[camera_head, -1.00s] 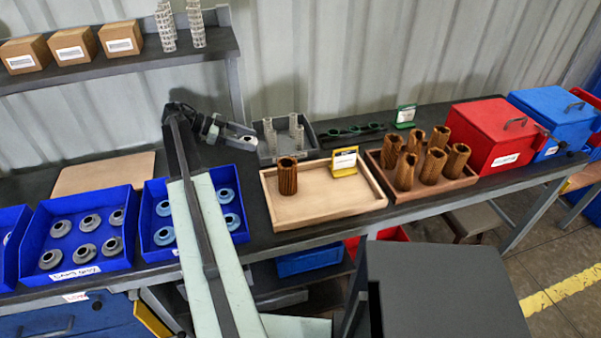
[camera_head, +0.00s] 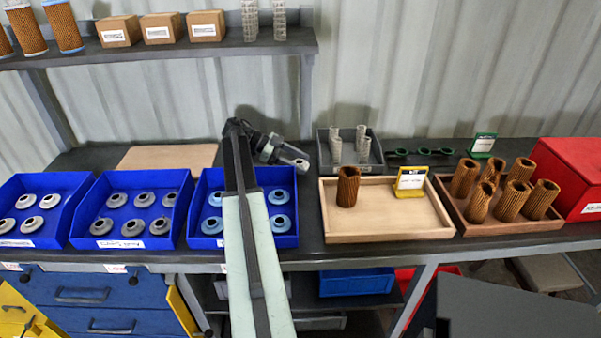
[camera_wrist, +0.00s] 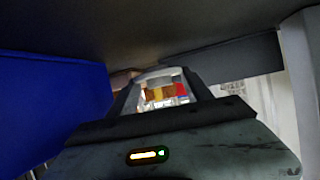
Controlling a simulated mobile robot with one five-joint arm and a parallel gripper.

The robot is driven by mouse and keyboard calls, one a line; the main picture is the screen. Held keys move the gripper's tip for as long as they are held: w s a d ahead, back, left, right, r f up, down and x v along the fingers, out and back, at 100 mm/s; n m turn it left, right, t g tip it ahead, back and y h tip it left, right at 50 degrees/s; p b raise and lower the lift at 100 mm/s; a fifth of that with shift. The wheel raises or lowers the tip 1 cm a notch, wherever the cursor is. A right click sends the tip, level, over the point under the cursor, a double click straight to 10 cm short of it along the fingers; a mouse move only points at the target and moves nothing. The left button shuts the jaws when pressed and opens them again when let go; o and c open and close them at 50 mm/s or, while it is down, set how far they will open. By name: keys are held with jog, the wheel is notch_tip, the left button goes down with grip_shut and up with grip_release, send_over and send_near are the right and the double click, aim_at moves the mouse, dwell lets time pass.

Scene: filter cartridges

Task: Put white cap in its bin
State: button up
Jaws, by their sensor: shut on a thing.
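My gripper (camera_head: 298,163) is in the air above and behind the right blue bin (camera_head: 284,242), near the back of the bench. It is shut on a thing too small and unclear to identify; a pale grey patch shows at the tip. The left blue bin (camera_head: 46,242) holds several whitish caps (camera_head: 26,201). The middle blue bin (camera_head: 180,228) holds several grey caps (camera_head: 132,228), and the right one holds several light-blue caps (camera_head: 280,223). In the wrist view my gripper's dark body fills the lower part, and what it holds cannot be made out.
A wooden tray (camera_head: 390,236) with one brown cartridge (camera_head: 348,187) stands right of the bins. A grey rack (camera_head: 375,165) is behind it. A shelf (camera_head: 200,55) with boxes hangs above. A bare board (camera_head: 168,157) lies behind the bins. In the wrist view a blue surface (camera_wrist: 50,110) stands close at left.

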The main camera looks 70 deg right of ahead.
notch_tip(320, 180, down, 2)
jog(key=shift+f+b, duration=0.25)
jog(key=shift+b, duration=0.35)
jog(key=shift+r, duration=0.2)
jog(key=shift+f, duration=0.15)
jog(key=o, duration=1.3)
